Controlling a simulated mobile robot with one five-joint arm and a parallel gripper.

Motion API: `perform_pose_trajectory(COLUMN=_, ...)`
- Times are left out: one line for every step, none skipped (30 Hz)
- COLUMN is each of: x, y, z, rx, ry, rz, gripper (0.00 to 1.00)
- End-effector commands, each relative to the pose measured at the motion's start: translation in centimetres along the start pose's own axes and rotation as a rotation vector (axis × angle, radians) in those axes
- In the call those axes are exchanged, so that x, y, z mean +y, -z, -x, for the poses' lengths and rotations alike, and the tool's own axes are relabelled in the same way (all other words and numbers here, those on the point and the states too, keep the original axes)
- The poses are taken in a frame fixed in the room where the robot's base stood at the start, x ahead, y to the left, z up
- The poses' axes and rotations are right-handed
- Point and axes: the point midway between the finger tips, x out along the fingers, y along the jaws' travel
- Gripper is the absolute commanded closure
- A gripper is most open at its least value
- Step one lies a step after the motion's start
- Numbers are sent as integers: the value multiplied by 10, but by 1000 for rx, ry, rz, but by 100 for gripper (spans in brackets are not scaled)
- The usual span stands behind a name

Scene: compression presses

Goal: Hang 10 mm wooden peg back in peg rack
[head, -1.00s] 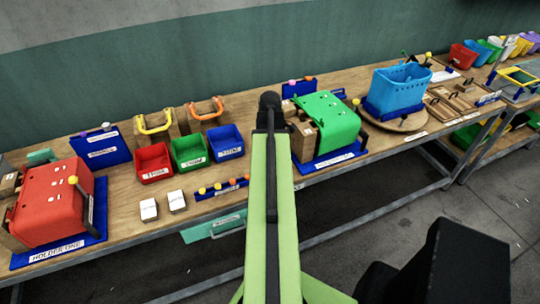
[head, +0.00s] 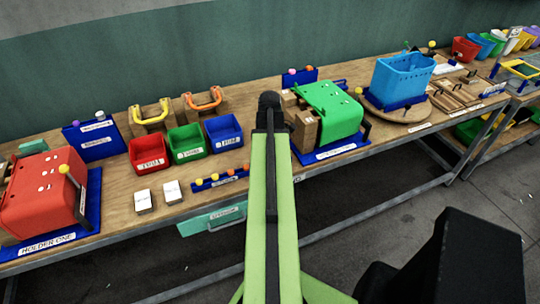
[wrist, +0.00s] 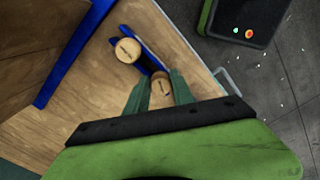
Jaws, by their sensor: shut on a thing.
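My gripper (wrist: 160,88) has its two teal fingers on either side of a small round wooden peg head (wrist: 161,94), shut on it. The peg's lower part is hidden. In the wrist view a second round wooden head (wrist: 127,50), with a small dark mark, stands just beyond, on or beside a blue strip (wrist: 146,62). I cannot tell whether the held peg is in that strip or above it. In the head view the gripper is hidden behind my green arm. A blue rack with yellow and orange knobs (head: 220,179) lies left of my arm.
Right of my arm stands a green press in a blue holder (head: 332,110). A red press (head: 42,190) is at the far left. Red, green and blue bins (head: 186,144) and two white blocks (head: 143,200) stand between. The bench edge (wrist: 209,78) runs right of the gripper.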

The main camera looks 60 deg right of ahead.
Motion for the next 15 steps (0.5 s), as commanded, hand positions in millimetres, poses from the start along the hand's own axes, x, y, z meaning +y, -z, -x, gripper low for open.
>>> perform_pose_trajectory(x=0, y=0, z=0, rx=0, ry=0, rz=0, gripper=100)
perform_pose_trajectory(x=0, y=0, z=0, rx=0, ry=0, rz=0, gripper=100)
perform_pose_trajectory(x=0, y=0, z=0, rx=0, ry=0, rz=0, gripper=100)
perform_pose_trajectory(x=0, y=0, z=0, rx=0, ry=0, rz=0, gripper=67)
perform_pose_trajectory(x=0, y=0, z=0, rx=0, ry=0, rz=0, gripper=63)
perform_pose_trajectory(x=0, y=0, z=0, rx=0, ry=0, rz=0, gripper=58)
perform_pose_trajectory(x=0, y=0, z=0, rx=0, ry=0, rz=0, gripper=54)
perform_pose_trajectory(x=0, y=0, z=0, rx=0, ry=0, rz=0, gripper=50)
perform_pose_trajectory(x=0, y=0, z=0, rx=0, ry=0, rz=0, gripper=46)
perform_pose_trajectory(x=0, y=0, z=0, rx=0, ry=0, rz=0, gripper=46)
perform_pose_trajectory(x=0, y=0, z=0, rx=0, ry=0, rz=0, gripper=46)
perform_pose_trajectory(x=0, y=0, z=0, rx=0, ry=0, rz=0, gripper=46)
perform_pose_trajectory(x=0, y=0, z=0, rx=0, ry=0, rz=0, gripper=46)
perform_pose_trajectory(x=0, y=0, z=0, rx=0, ry=0, rz=0, gripper=46)
perform_pose_trajectory(x=0, y=0, z=0, rx=0, ry=0, rz=0, gripper=46)
